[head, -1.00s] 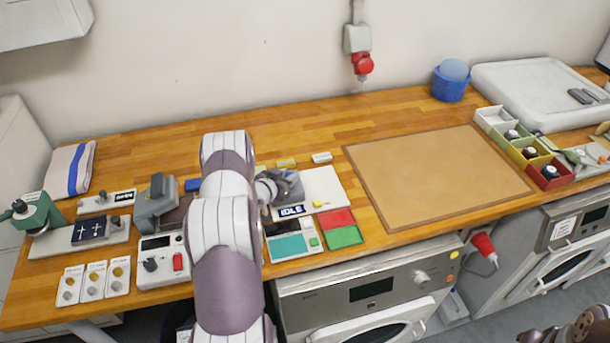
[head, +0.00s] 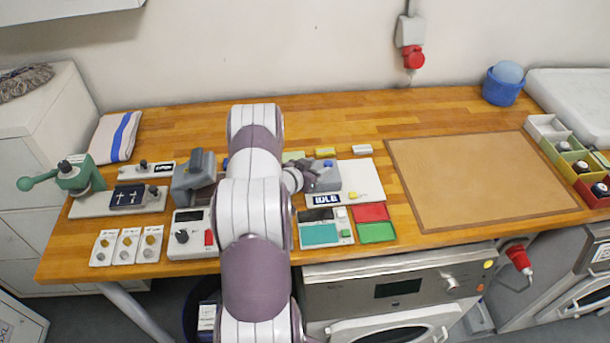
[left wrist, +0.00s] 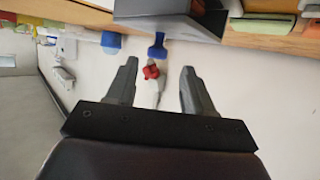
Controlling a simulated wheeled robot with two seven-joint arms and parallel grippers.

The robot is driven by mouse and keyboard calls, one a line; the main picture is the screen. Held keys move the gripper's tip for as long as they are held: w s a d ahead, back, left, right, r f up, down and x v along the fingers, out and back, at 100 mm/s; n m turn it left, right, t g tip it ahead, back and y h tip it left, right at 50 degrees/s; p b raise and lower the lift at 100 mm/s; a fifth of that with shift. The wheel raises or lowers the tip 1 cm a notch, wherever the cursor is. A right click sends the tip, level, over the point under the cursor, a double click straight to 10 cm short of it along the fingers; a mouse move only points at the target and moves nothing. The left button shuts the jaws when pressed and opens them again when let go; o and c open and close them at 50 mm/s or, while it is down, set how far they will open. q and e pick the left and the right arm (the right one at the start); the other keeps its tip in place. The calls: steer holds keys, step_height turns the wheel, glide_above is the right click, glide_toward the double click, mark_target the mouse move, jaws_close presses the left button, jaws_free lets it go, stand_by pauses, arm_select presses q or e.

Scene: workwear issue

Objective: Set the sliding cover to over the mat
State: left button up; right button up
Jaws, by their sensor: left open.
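A grey block-shaped unit (head: 194,178) stands left of my arm. I cannot tell for certain which grey part is the sliding cover. A large tan mat (head: 480,180) lies flat and bare at right. My right gripper is out of view.
Red and green trays (head: 377,231) lie in front of the white plate. A control box (head: 190,237) and a green hand press (head: 77,177) stand at left. Coloured bins (head: 545,128) and a blue bucket (head: 502,88) stand at right. The table behind the plate is mostly clear.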

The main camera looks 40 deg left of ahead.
arm_select(q)
steer(key=b+v, duration=0.1)
steer(key=v, duration=0.7)
steer(key=shift+s, duration=0.3)
